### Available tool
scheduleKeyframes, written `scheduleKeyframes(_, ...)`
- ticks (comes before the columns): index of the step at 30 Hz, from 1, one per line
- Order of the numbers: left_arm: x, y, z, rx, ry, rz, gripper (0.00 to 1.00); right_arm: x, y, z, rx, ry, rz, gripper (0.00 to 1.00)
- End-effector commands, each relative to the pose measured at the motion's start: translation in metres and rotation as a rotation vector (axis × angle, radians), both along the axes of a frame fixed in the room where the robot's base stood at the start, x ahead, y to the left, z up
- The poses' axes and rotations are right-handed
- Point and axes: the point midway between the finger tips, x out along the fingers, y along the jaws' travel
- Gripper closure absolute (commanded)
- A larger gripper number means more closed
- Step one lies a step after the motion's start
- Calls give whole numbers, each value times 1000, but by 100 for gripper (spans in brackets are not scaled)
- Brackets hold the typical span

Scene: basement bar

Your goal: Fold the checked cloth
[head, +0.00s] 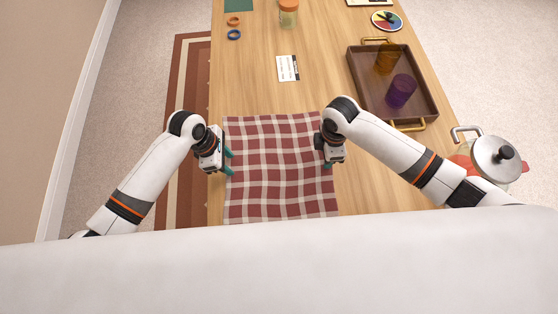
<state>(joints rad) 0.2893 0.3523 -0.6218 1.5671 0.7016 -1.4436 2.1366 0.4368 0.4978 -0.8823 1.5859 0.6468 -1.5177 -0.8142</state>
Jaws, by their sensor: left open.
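The red and white checked cloth (277,165) lies spread out on the wooden table near its front edge, slightly rippled and unfolded. My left gripper (230,162) is at the cloth's left edge, open, with its teal fingertips apart over or beside that edge. My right gripper (328,166) is at the cloth's right edge. Its teal fingertips show only in small part below the gripper body, so I cannot tell whether they hold the cloth. The cloth's lowest edge lies close to my white body at the bottom of the view.
A brown tray (434,108) with an orange cup (388,58) and a purple cup (400,91) stands at right. A lidded pot (497,158) is beside my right arm. A card (288,68), jar (288,14) and two rings (234,35) lie farther back. The table between cloth and card is clear.

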Motion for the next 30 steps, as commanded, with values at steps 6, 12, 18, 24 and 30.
scheduleKeyframes(6,0,0,0,0,0,0,58,0,0,0,0,0,1,58)
scheduleKeyframes(12,0,0,-3,-1,0,0,61,0,0,-3,0,0,0,61)
scheduleKeyframes(18,0,0,-3,0,0,0,78,0,0,-3,0,0,0,78)
scheduleKeyframes(24,0,0,-3,0,0,0,94,0,0,-3,-1,1,0,94)
scheduleKeyframes(30,0,0,-3,0,0,1,100,0,0,-3,-1,1,0,100)
